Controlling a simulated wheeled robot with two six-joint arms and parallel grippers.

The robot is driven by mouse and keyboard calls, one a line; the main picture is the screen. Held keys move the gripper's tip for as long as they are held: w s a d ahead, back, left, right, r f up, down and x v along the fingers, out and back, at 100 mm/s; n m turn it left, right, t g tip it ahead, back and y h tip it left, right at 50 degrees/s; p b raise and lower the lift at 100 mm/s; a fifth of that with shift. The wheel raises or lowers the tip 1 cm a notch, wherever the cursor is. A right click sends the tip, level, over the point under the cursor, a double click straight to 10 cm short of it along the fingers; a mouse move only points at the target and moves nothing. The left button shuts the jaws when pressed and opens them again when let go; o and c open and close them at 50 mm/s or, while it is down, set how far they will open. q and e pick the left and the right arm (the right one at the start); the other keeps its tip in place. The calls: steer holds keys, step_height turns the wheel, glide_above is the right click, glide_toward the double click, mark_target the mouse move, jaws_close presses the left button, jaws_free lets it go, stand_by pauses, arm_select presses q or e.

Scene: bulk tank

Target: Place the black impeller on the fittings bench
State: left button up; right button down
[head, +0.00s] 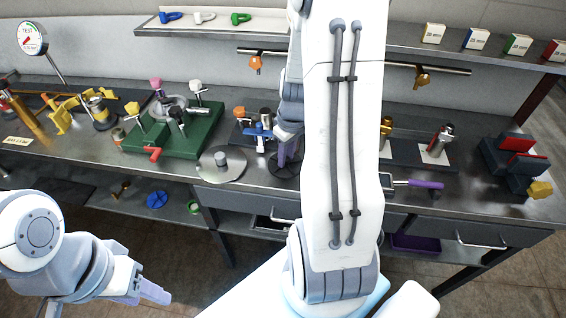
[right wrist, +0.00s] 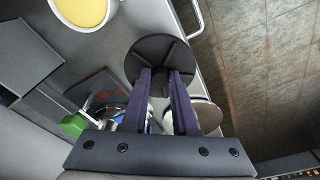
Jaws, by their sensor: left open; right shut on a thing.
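The black impeller (right wrist: 160,50) is a round dark disc with spokes, held at the fingertips of my right gripper (right wrist: 166,76). In the head view the impeller (head: 283,168) is near the front edge of the fittings bench (head: 258,181), with my right gripper (head: 287,158) above it, partly hidden by my arm. I cannot tell whether the disc touches the bench top. My left gripper (head: 150,292) is open and empty, low in front of the bench at the left.
A grey disc with a knob (head: 220,164) lies left of the impeller. A green fixture block (head: 190,143) with clamps stands further left. A purple-handled tool (head: 420,184) lies to the right. A blue wheel (head: 157,200) is on the lower shelf.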

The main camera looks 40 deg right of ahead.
steer(key=shift+w+f, duration=0.4)
steer(key=shift+w, duration=0.3)
steer(key=shift+f, duration=2)
steer(key=shift+f, duration=0.15)
steer(key=c, duration=0.7)
jaws_free()
